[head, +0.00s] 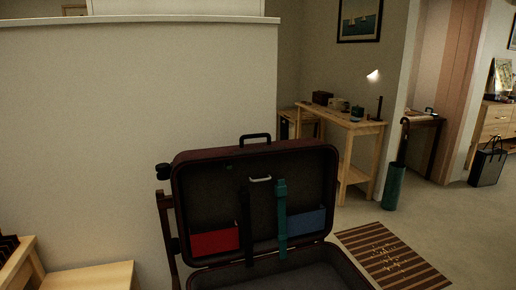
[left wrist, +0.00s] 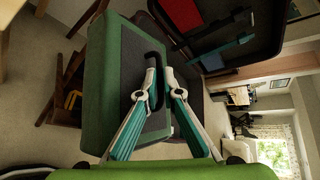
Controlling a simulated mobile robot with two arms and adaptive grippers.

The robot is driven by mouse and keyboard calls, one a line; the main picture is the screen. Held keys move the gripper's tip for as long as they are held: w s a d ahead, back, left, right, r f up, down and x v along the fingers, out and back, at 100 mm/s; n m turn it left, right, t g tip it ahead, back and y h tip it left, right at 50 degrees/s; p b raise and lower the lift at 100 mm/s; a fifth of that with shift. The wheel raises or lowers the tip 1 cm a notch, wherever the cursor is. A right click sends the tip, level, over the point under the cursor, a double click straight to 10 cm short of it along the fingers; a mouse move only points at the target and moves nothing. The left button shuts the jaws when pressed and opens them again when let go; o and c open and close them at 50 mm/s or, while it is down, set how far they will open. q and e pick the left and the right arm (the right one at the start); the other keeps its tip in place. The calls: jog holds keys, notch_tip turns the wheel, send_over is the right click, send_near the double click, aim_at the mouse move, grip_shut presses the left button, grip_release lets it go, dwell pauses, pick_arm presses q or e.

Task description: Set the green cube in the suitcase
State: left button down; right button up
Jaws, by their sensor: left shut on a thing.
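The green cube (left wrist: 104,62) fills the left middle of the left wrist view. It has green sides, a dark grey face and a black handle. My left gripper (left wrist: 160,76), with teal and white fingers, is shut at the black handle and holds the cube. The open dark suitcase (head: 327,168) stands in the middle of the head view, lid upright, its base partly cut off below. In the left wrist view the suitcase (left wrist: 262,30) lies behind and to the right of the cube. The cube and both grippers are out of the head view.
The suitcase lid carries a red pocket (head: 215,241), a blue pocket (head: 307,222) and a teal strap (head: 281,215). A pale wooden bench (head: 90,277) is at lower left. A striped mat (head: 392,255) lies to the right, with open floor around it. A wall stands behind.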

pick_arm(q)
jog(key=s+r+n+y+p, duration=0.1)
jog(key=r+n+y+p, duration=0.2)
jog(key=r, duration=0.5)
jog(key=s+r+n+g+y+p, duration=0.1)
jog(key=r+n+y+p, duration=0.3)
jog(key=r, duration=0.5)
jog(key=shift+s+r+y+p, duration=0.15)
jog(key=shift+s+y+p, duration=0.25)
jog(key=shift+s+y, duration=0.35)
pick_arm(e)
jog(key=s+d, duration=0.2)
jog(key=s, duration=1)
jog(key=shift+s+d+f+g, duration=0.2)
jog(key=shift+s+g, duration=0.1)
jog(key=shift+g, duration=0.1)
pick_arm(q)
jog(key=shift+n, duration=0.3)
jog(key=shift+a+g, duration=0.1)
jog(key=shift+g, duration=0.2)
jog(key=shift+s, duration=0.1)
